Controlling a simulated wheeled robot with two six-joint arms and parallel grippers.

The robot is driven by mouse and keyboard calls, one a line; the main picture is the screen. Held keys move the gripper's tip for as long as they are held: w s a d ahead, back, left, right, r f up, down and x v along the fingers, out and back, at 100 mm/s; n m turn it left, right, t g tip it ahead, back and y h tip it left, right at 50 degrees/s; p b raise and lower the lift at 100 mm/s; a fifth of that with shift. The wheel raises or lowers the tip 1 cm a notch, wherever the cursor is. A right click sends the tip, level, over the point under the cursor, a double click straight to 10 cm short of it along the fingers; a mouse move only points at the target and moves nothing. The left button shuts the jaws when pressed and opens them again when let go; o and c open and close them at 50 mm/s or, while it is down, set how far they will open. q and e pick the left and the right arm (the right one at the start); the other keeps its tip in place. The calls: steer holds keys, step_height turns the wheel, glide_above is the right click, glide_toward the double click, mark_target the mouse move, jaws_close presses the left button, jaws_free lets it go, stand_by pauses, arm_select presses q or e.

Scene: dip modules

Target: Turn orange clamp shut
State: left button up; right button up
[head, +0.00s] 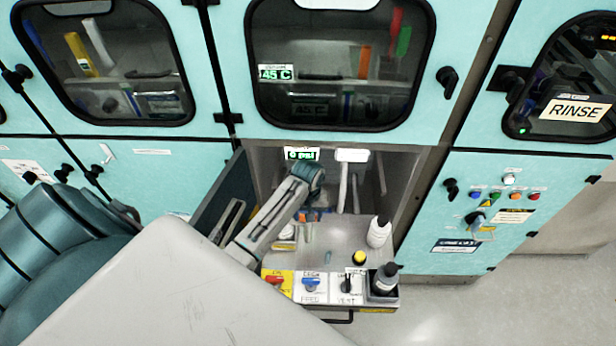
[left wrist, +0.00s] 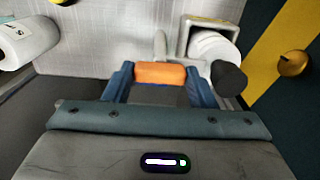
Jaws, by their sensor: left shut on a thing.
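The orange clamp (left wrist: 160,73) shows as a short orange bar in the left wrist view. My left gripper (left wrist: 160,84) has its two blue fingers on either side of the bar and is shut on it. In the head view my left gripper (head: 311,213) reaches down into the open bay, above the back of the pulled-out tray. The clamp is largely hidden there by my own arm. A pale upright post stands right behind the clamp in the left wrist view. My right gripper is in neither view.
The tray (head: 330,240) carries a white bottle (head: 379,234), a dark bottle (head: 384,280) and a yellow cap (head: 359,257). Red, blue and black valve handles line its front edge. An open door (head: 222,190) stands left of the bay. A capped white cylinder (left wrist: 215,48) is close right of the fingers.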

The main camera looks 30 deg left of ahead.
arm_select(q)
steer(key=o, duration=1)
steer(key=shift+r, duration=0.1)
steer(key=shift+r, duration=0.1)
steer(key=shift+r, duration=0.35)
step_height(320, 180, up, 10)
steer(key=shift+f+b, duration=0.1)
steer(key=shift+b, duration=1.1)
